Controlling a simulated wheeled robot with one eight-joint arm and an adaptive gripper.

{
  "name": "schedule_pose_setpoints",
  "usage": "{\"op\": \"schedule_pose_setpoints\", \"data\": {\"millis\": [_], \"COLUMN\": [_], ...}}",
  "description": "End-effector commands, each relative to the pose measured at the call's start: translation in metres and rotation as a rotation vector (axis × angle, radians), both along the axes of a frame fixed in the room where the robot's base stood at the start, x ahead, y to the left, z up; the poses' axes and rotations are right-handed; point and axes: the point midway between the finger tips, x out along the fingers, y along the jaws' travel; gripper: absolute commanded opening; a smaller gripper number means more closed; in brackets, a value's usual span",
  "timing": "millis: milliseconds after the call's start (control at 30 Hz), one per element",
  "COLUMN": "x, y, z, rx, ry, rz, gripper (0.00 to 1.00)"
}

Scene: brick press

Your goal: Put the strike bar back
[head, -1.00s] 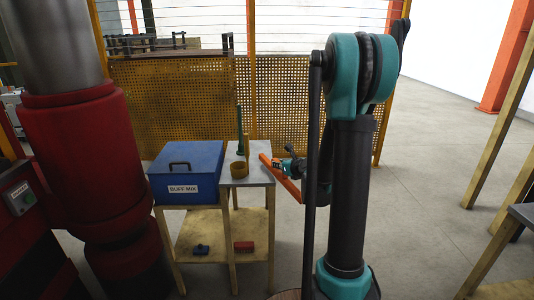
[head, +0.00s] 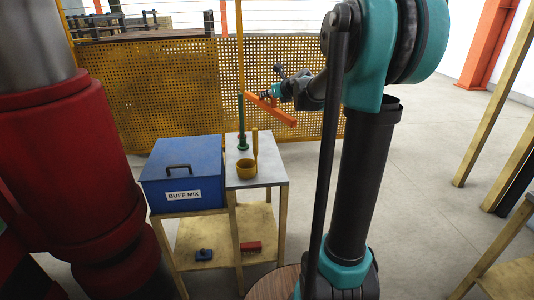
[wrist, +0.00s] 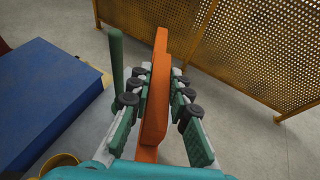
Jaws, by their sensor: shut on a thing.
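The strike bar is a long orange bar (head: 272,110), held tilted above the small side table. My gripper (head: 272,94) is shut on it. In the wrist view the bar (wrist: 156,90) runs lengthwise between the fingers of my gripper (wrist: 160,84). A green upright post (head: 242,134) stands at the table's back; it also shows left of the fingers in the wrist view (wrist: 117,58). In the head view the bar's left end is close to the post; I cannot tell whether they touch.
The grey-topped table (head: 274,176) holds a yellow cup-like holder (head: 246,170). A blue lidded box marked BUFF MIX (head: 196,178) stands to its left. Small blue (head: 204,255) and red (head: 251,247) items lie on the shelf below. Yellow mesh fencing (head: 165,90) stands behind.

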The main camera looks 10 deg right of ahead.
Motion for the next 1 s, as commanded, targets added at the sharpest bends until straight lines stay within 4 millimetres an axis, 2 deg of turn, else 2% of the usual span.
{"op": "schedule_pose_setpoints", "data": {"millis": [67,167,700,833,1000], "x": [0.000,0.001,0.001,0.001,0.001], "y": [0.001,0.002,0.002,0.002,0.002], "z": [0.004,-0.006,-0.125,-0.144,-0.155], "rx": [0.000,0.000,0.001,0.001,0.001], "ry": [0.000,0.000,0.000,0.000,0.000], "rz": [0.002,0.003,0.003,0.003,0.003], "gripper": [0.00,0.00,0.00,0.00,0.00]}}
